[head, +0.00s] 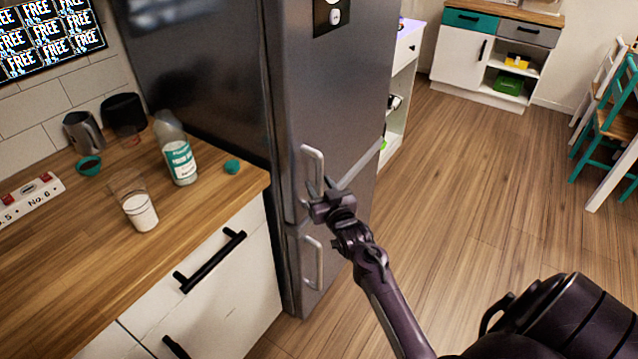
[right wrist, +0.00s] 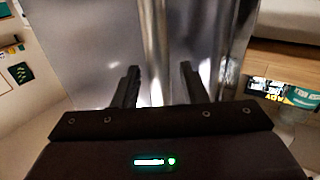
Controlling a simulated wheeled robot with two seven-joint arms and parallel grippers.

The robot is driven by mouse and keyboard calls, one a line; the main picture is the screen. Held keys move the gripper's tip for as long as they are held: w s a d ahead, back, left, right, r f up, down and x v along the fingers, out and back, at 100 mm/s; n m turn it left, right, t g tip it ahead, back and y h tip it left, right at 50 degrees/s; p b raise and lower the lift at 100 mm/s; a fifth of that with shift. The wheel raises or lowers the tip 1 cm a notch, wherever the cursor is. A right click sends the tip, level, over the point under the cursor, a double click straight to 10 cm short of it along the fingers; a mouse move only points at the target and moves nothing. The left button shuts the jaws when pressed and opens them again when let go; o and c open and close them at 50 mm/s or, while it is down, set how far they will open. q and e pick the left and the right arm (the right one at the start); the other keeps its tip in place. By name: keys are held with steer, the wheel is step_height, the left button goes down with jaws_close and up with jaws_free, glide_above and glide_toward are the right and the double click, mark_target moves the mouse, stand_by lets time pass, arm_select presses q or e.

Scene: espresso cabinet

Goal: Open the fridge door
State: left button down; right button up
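The fridge (head: 330,90) is a tall grey unit to the right of the counter. Its upper door looks shut, with a vertical metal handle (head: 312,165) near the door's left edge. A lower handle (head: 313,262) is on the door below. My right gripper (head: 324,190) is at the lower part of the upper handle. In the right wrist view, its two fingers (right wrist: 159,84) stand apart, with the handle (right wrist: 155,40) running between them and gaps visible. I cannot tell whether a finger touches it. My left gripper is not in view.
The wooden counter (head: 75,285) at left holds a bottle (head: 178,155), a glass of milk (head: 138,208) and a metal pitcher (head: 83,132). Black drawer handles (head: 210,262) stick out below. A white cabinet (head: 463,55) stands at the back.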

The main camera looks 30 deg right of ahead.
steer(key=shift+w+d, duration=0.1)
steer(key=shift+w, duration=0.3)
steer(key=shift+c, duration=0.5)
jaws_close()
steer(key=shift+s, duration=0.1)
